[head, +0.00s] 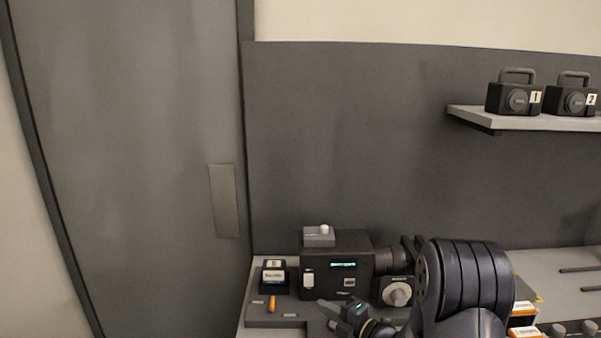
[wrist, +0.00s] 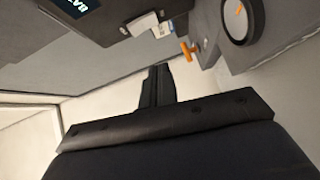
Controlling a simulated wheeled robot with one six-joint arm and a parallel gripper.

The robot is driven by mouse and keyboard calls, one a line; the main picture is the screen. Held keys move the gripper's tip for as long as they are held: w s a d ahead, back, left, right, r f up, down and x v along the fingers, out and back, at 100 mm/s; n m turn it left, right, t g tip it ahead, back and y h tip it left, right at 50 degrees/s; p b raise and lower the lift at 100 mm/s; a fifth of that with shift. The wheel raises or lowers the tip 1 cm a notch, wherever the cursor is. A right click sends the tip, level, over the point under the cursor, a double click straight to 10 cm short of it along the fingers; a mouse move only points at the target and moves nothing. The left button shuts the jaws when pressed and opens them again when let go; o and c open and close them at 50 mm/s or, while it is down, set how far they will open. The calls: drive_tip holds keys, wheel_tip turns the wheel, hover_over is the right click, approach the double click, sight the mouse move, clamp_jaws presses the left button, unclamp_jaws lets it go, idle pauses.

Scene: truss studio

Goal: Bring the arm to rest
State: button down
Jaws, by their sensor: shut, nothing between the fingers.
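My gripper (head: 343,311) shows low in the head view, in front of the black camera body on the bench. Its fingers are shut with nothing between them. In the wrist view the closed fingers (wrist: 157,88) point up the picture. My dark arm rises to the right of it in the head view and hides part of the bench. I cannot tell the exact gap between my gripper and the bench top.
A black camera (head: 337,272) stands on the bench (head: 258,325), beside a small black box (head: 273,277) and an orange peg (head: 271,303). A dial box (head: 397,292) is near my arm. Two numbered black cases (head: 513,97) sit on a shelf (head: 520,121). A grey door (head: 130,150) is at left.

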drive_tip(key=shift+v, duration=2.35)
drive_tip(key=shift+w+d+f, duration=0.1)
